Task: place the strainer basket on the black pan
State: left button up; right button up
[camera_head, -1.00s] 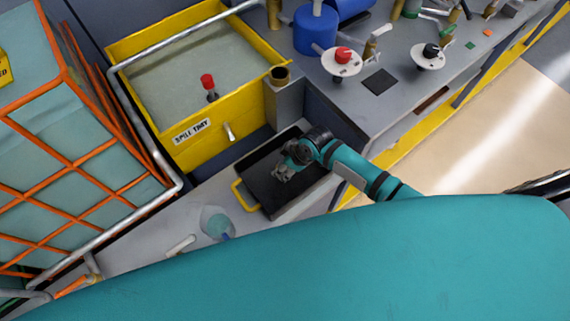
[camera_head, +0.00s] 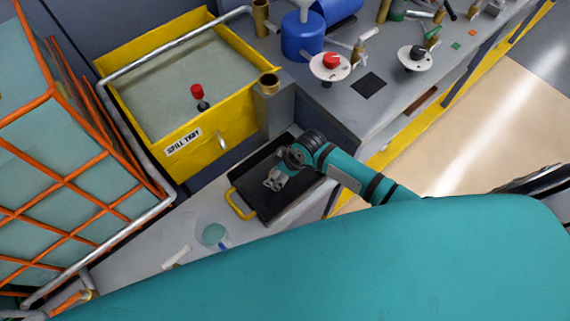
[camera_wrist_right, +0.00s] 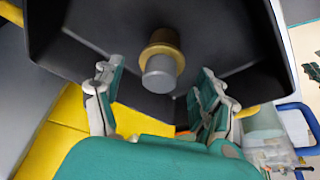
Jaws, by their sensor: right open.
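The black pan (camera_head: 258,168) with a yellow handle (camera_head: 240,203) lies on the grey bench below the spill tray; it also fills the top of the right wrist view (camera_wrist_right: 240,35). My right gripper (camera_head: 275,182) is over the pan, pointing down into it, with its fingers spread in the right wrist view (camera_wrist_right: 160,66). A brass-collared piece with a grey cylindrical end (camera_wrist_right: 160,72), likely the strainer basket, shows between the fingers against the pan, with gaps on both sides. Whether it rests fully on the pan floor is hard to tell. My left gripper is out of view.
The yellow spill tray (camera_head: 195,150) holds a red-topped piece (camera_head: 197,92). An orange mesh cage (camera_head: 80,170) stands at left.

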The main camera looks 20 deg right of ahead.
jog(key=v, duration=1.1)
jog(key=shift+r, duration=0.15)
